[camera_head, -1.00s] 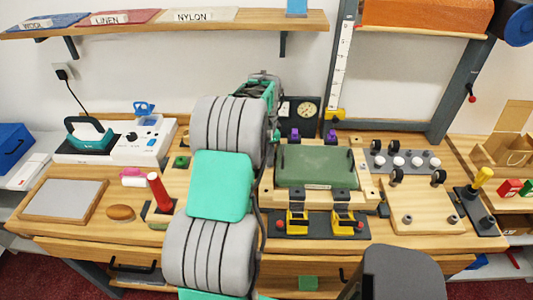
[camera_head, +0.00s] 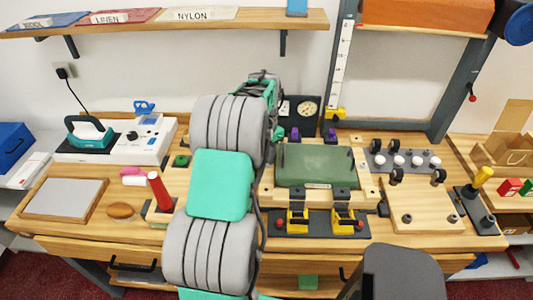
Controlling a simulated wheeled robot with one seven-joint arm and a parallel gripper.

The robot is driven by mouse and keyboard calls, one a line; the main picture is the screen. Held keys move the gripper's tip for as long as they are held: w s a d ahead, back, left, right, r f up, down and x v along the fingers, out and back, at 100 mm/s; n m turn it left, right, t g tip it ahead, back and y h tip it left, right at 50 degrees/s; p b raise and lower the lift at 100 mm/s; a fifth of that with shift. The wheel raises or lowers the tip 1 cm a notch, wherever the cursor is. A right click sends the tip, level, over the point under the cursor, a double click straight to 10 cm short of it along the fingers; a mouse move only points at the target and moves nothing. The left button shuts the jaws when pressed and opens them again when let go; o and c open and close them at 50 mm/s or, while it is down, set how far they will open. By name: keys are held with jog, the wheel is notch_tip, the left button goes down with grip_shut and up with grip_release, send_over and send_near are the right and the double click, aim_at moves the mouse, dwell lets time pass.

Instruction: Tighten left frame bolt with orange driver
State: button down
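My gripper (camera_head: 265,84) is at the far end of my arm, above the back of the counter and left of the dial box. My own wrist hides its fingertips, so I cannot tell whether it holds anything. I cannot make out an orange driver. A red upright handle (camera_head: 160,191) stands in a wooden block left of my arm. A yellow handle (camera_head: 482,178) stands in a dark holder at the far right. A green pad (camera_head: 317,166) lies in a wooden frame (camera_head: 367,188) right of my arm. My arm covers the area left of this frame, and no left bolt is distinguishable.
Purple clamps (camera_head: 332,134) stand behind the pad, and yellow-black clamps (camera_head: 343,217) in front. A dial box (camera_head: 302,110) is near my gripper. A grey upright post (camera_head: 338,60) and the swatch shelf (camera_head: 140,26) rise behind. A wooden board (camera_head: 427,208) lies right.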

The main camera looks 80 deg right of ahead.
jog(key=m, duration=0.7)
jog(key=shift+d, duration=0.15)
jog(key=shift+r+p, duration=2.1)
jog(key=shift+r, duration=1.25)
